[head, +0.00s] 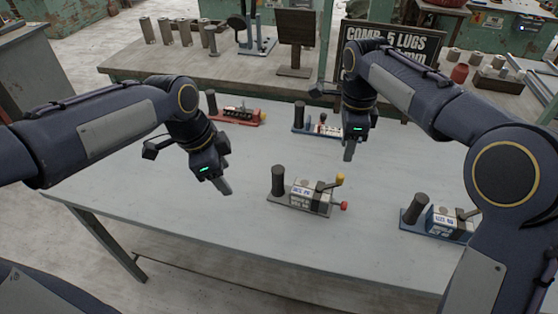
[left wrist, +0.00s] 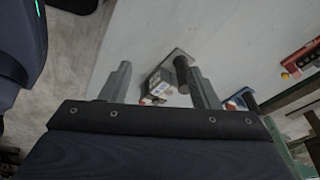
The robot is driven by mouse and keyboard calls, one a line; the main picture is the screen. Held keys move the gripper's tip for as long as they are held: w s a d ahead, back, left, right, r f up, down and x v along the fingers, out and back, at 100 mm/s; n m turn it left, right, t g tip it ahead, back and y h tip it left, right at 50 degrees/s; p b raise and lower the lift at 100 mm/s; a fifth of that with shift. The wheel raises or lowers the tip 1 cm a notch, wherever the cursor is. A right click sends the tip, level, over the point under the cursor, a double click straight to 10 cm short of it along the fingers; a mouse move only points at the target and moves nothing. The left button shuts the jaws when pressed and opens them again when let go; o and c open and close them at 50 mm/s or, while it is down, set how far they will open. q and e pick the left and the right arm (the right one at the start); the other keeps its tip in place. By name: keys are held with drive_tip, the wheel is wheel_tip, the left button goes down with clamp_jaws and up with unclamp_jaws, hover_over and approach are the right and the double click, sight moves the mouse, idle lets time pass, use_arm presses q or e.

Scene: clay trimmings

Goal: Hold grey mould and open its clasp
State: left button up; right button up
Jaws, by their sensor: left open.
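The grey mould (head: 303,197) stands near the front middle of the table, with a dark upright cylinder at its left end. A yellow knob (head: 340,179) stands up at its right end, and a red knob (head: 343,206) sticks out low there. I cannot tell which part is the clasp. My left gripper (head: 226,188) is open and empty, above the table left of the mould. In the left wrist view the mould (left wrist: 163,80) shows beyond and between the spread fingers (left wrist: 160,84). My right gripper (head: 348,152) hangs behind and right of the mould, apart from it; its finger gap is hidden.
A red mould (head: 237,114) and a blue mould (head: 303,128) stand at the table's back. Another blue mould (head: 437,224) is at the right, partly behind my right arm. A dark sign (head: 394,50) stands behind. The table (head: 210,228) is bare at front left.

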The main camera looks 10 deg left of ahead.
use_arm(q)
drive_tip(key=w+d+f+m+g, duration=0.1)
drive_tip(key=w+d+f+m, duration=0.1)
drive_tip(key=w+d+m, duration=0.3)
drive_tip(key=m+y, duration=0.2)
drive_tip(key=m, duration=0.4)
hover_over(279, 182)
drive_tip(key=w+a, duration=0.1)
drive_tip(key=shift+g, duration=0.4)
wheel_tip(279, 182, down, 5)
drive_tip(key=shift+r, duration=0.2)
drive_tip(key=shift+w+d+f, duration=0.2)
drive_tip(key=shift+d+f, duration=0.15)
drive_tip(key=shift+f, duration=0.15)
wheel_tip(279, 182, down, 8)
drive_tip(key=shift+r, duration=0.25)
drive_tip(key=shift+c, duration=0.3)
clamp_jaws()
use_arm(e)
drive_tip(key=shift+o, duration=0.5)
